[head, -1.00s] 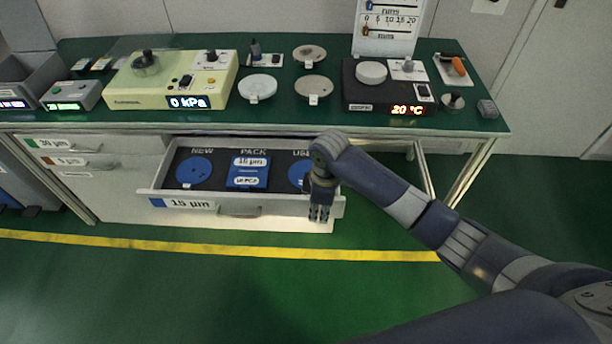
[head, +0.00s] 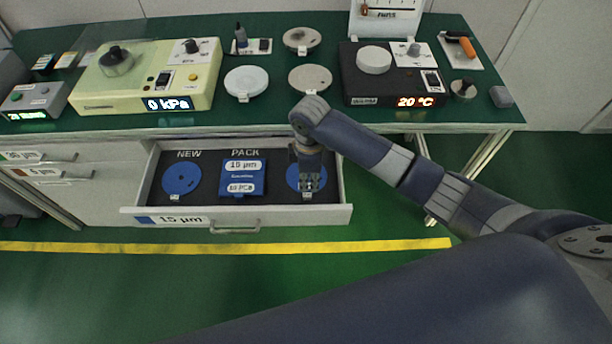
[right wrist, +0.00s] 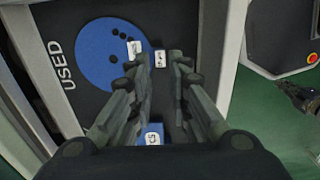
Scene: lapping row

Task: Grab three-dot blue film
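The open drawer holds a blue film disc (head: 181,180) under NEW, a blue pack (head: 238,181) under PACK, and a blue film disc (head: 293,178) on the right. In the right wrist view the right disc (right wrist: 95,60) lies beside the word USED. It has several dark dots and white tabs at its edge. My right gripper (head: 309,190) is over this disc and hides part of it. In the right wrist view its open, empty fingers (right wrist: 159,58) stand around the outer tab's area. Contact cannot be judged. A dark shape (right wrist: 300,100) may be my left gripper.
The drawer front (head: 280,217) and side walls frame the compartments. The green bench top (head: 270,112) overhangs behind, with a cream vacuum unit (head: 130,92), a black hot plate (head: 360,90) and round plates. The floor in front is clear.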

